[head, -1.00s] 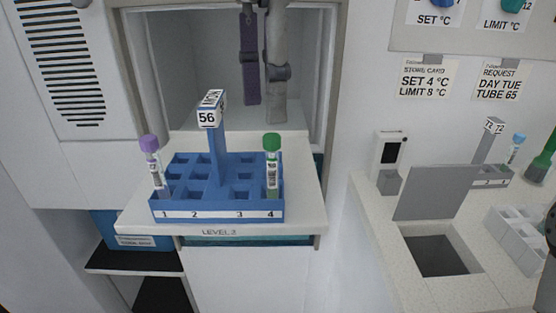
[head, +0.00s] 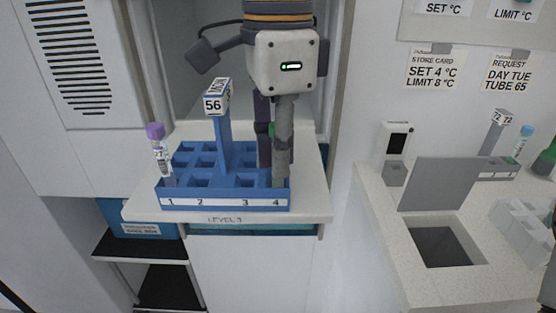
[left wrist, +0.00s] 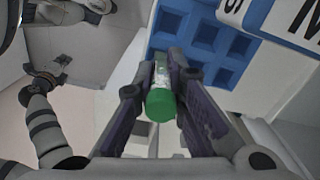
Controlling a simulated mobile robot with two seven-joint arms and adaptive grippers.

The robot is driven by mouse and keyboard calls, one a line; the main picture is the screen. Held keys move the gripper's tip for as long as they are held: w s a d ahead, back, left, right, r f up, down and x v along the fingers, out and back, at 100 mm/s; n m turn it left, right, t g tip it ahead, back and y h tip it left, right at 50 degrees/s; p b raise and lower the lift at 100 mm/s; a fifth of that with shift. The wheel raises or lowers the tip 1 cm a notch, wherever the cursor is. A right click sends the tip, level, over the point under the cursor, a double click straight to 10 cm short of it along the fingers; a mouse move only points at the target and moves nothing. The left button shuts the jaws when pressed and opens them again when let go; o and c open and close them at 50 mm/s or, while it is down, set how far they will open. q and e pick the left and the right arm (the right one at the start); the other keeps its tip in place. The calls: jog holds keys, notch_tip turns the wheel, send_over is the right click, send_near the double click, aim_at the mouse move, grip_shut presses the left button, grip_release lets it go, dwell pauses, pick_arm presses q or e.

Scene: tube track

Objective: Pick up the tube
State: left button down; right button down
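The green-capped tube (left wrist: 160,105) stands upright in the blue rack's (head: 225,203) column 4, at the front right. My left gripper (head: 273,168) points down over it, one finger on each side. The left wrist view shows the cap and upper tube between the open fingers, with slight gaps beside them. In the head view the fingers hide most of this tube; a bit of green shows between them. A purple-capped tube (head: 159,152) with a white label stands at the rack's column 1.
The rack, with a "56" sign (head: 214,104), sits on a white shelf (head: 310,205) before an open recess. At right, a counter (head: 385,215) holds a raised grey lid (head: 447,184) beside a square opening and a grey rack with a blue-capped tube (head: 521,141).

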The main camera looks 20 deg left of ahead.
pick_arm(q)
notch_tip(320, 180, up, 4)
jog(key=shift+f, duration=0.25)
jog(key=s+d+r, duration=0.9)
jog(key=d, duration=0.1)
jog(key=shift+s+d+r, duration=0.15)
jog(key=shift+s+r, duration=0.05)
jog(key=shift+r, duration=0.1)
jog(key=shift+s+r, duration=0.15)
